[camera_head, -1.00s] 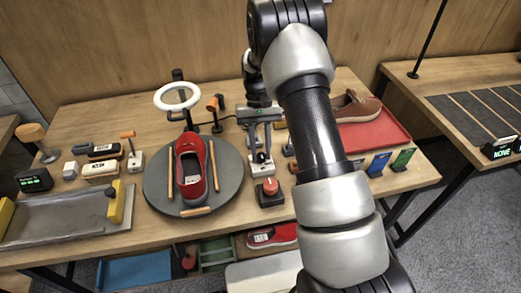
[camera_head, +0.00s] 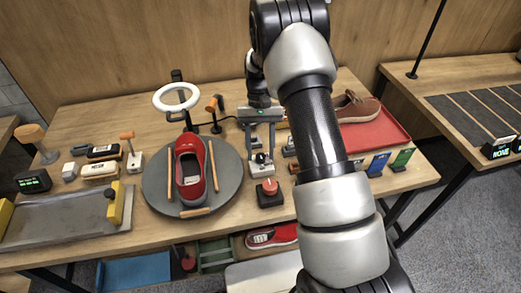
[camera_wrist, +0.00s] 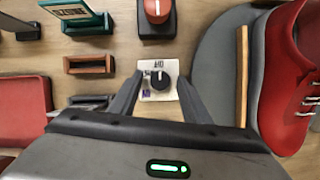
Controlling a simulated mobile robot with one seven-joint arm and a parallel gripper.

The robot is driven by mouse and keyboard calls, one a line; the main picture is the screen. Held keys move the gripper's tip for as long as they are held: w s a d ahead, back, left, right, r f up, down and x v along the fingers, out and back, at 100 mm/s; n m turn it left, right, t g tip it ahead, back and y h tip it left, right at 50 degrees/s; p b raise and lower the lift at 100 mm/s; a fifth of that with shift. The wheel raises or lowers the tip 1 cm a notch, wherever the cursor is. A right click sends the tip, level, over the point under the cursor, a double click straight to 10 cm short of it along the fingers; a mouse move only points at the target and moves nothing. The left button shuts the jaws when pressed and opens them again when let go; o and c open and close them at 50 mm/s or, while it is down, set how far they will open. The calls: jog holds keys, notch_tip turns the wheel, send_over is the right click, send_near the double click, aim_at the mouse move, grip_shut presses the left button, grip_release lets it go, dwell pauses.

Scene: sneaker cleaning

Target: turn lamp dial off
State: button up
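The lamp dial (camera_wrist: 158,80) is a black knob with a white pointer on a small pale plate, with lettering too small to read surely. In the head view the dial (camera_head: 261,158) stands on the table right of the turntable. My gripper (camera_wrist: 159,82) is open, its two dark fingers on either side of the dial plate; contact with the knob cannot be told. My gripper also shows in the head view (camera_head: 260,140), above the dial. The ring lamp (camera_head: 176,97) on its stand behind the turntable looks white.
The grey turntable (camera_head: 231,170) bears a red sneaker (camera_head: 190,170) and wooden sticks. A red tray (camera_head: 385,132) with a brown shoe and small card holders (camera_head: 377,164) are to the right.

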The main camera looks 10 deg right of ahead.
jog(key=v, duration=1.7)
jog(key=shift+r+p, duration=0.2)
jog(key=shift+p, duration=0.2)
